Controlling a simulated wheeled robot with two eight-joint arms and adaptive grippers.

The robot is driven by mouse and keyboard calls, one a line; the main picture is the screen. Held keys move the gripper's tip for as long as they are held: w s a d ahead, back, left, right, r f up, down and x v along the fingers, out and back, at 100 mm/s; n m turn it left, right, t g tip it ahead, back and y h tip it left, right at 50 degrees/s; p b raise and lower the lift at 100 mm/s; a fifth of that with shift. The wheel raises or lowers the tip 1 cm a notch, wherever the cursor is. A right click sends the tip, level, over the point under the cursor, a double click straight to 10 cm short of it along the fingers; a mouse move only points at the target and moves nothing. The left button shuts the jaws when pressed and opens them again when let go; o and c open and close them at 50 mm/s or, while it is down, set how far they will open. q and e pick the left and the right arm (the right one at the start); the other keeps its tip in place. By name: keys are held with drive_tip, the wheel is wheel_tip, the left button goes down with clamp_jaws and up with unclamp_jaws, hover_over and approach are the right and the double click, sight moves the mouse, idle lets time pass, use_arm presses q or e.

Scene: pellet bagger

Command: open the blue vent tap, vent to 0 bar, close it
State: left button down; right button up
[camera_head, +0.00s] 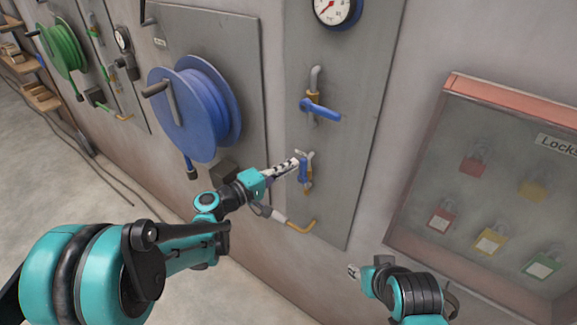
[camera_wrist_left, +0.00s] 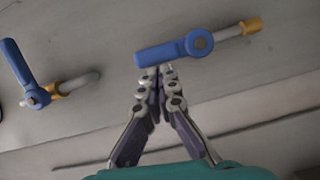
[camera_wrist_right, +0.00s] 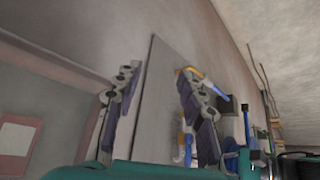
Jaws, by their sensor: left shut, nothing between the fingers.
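The blue vent tap (camera_head: 303,171) is the small lower tap on the grey panel. Its handle lies in line with its pipe; it also shows in the left wrist view (camera_wrist_left: 172,51). My left gripper (camera_head: 298,162) is shut and empty, its fingertips right at the handle's edge; whether they touch I cannot tell. A gauge (camera_head: 333,9) sits above, cut by the top edge, its reading too small to tell. My right gripper (camera_wrist_right: 157,75) is open and empty, away from the tap, low in front of the wall.
A larger blue lever (camera_head: 321,110) sits crosswise on its pipe above the tap. A blue hose reel (camera_head: 205,105) hangs to the left and a yellow-tipped hose end (camera_head: 300,226) below. A lockout cabinet (camera_head: 490,185) with several padlocks is at the right.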

sight(302, 171)
use_arm(q)
drive_tip(key=shift+d, duration=0.1)
drive_tip(key=m, duration=0.1)
drive_tip(key=s+d+m+y, duration=0.1)
drive_tip(key=m, duration=0.1)
drive_tip(key=shift+d+r+p, duration=0.15)
drive_tip(key=shift+r+p, duration=0.2)
drive_tip(key=m, duration=0.1)
drive_tip(key=s+d+m, duration=0.1)
drive_tip(key=d+m+y, duration=0.1)
drive_tip(key=m, duration=0.1)
drive_tip(key=shift+s+f, duration=0.1)
drive_tip(key=shift+s, duration=0.2)
drive_tip(key=shift+s+d+f+m+t+y+b, duration=0.15)
drive_tip(key=shift+s+d+f+m+y+b, duration=0.2)
drive_tip(key=shift+m, duration=0.8)
drive_tip(key=shift+s+d+f+m+t+y+b, duration=0.1)
drive_tip(key=shift+s+d+f+m+y, duration=0.35)
drive_tip(key=shift+m, duration=0.75)
drive_tip(key=shift+s+d+f+m+t+y+b, duration=0.2)
drive_tip(key=shift+d+f+m+y, duration=0.35)
drive_tip(key=shift+m, duration=0.6)
drive_tip(key=shift+d+f, duration=0.1)
